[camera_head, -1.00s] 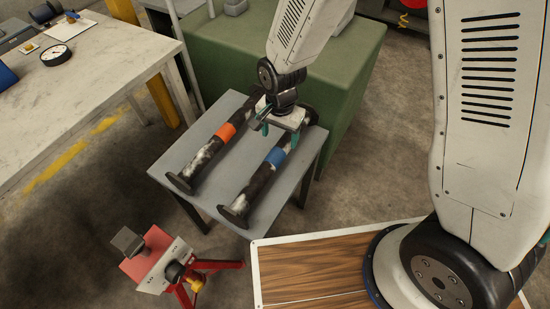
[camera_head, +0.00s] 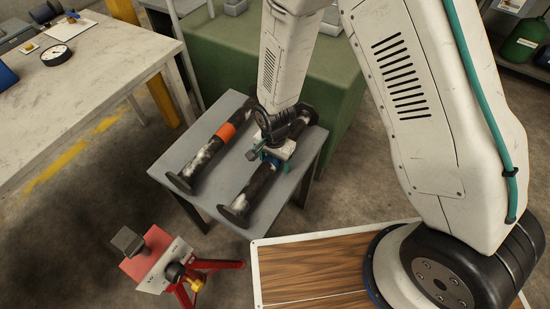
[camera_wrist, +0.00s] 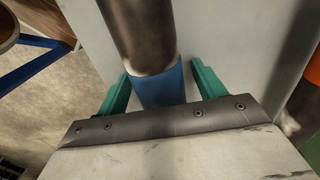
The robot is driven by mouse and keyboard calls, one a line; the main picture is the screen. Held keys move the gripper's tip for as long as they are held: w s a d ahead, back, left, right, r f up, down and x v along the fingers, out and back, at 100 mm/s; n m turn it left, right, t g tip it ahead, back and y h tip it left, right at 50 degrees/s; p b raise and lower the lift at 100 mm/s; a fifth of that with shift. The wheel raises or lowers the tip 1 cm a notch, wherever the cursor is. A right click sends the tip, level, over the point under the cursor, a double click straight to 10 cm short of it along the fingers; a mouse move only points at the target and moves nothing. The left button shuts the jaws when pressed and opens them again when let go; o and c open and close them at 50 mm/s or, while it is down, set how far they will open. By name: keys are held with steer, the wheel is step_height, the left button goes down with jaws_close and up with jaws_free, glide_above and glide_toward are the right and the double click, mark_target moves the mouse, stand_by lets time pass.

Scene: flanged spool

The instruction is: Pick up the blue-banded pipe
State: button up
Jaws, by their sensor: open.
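The blue-banded pipe (camera_head: 250,197) is a dark, worn spool with flanged ends, lying on a small grey table (camera_head: 208,197). In the head view my gripper (camera_head: 271,162) is over its middle and hides most of the blue band. In the wrist view the blue band (camera_wrist: 160,86) lies between my two green fingers (camera_wrist: 160,88). The fingers are apart, one on each side of the pipe, with gaps showing beside it. An orange-banded pipe (camera_head: 208,151) lies to the left, roughly parallel.
A green block (camera_head: 335,95) stands behind the grey table. A white-topped workbench (camera_head: 90,85) with a gauge (camera_head: 56,55) is at left. A red stand (camera_head: 160,262) is in front. The orange band (camera_wrist: 312,68) shows at the wrist view's right edge.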

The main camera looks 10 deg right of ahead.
jaws_close()
steer(key=shift+r, duration=0.2)
